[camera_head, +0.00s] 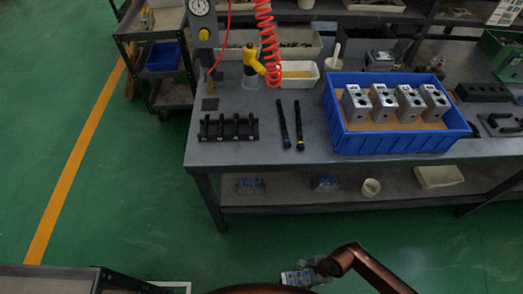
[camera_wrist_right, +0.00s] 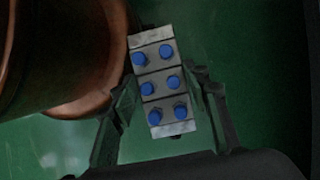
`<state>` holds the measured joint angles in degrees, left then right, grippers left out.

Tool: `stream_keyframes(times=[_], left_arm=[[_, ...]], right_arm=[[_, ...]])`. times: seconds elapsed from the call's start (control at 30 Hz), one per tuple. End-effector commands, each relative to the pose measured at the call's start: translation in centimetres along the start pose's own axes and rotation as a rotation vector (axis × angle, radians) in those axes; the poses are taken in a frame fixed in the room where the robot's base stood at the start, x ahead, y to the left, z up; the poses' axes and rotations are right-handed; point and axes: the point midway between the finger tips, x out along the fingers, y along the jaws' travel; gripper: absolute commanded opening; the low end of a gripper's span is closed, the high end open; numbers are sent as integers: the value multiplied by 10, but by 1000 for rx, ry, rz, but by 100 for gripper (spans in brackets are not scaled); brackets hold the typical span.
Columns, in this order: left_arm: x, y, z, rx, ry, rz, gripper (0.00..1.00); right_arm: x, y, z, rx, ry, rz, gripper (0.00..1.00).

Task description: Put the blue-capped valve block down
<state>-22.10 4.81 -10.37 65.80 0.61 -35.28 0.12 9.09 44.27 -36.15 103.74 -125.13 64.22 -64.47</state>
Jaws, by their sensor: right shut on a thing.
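The blue-capped valve block (camera_wrist_right: 158,84) is a silver-grey block with several blue caps on its face. In the right wrist view it stands slightly tilted between the two fingers of my right gripper (camera_wrist_right: 163,100), which is shut on it. In the head view the block (camera_head: 297,278) shows at the bottom edge, over the green floor, with my right gripper (camera_head: 322,266) beside it. It is held well in front of the workbench. My left gripper is not in view.
A dark cart surface (camera_head: 45,280) is at lower left.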

Motion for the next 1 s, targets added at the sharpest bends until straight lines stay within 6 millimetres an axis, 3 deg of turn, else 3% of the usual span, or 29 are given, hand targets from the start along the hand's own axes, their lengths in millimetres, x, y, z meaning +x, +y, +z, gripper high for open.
stream_keyframes(times=[0.43, 1.0], left_arm=[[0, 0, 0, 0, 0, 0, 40], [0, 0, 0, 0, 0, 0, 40]], right_arm=[[-64, -31, 13, -226, -1, 87, 0], [-229, -110, 44, -825, 1, 333, 0]])
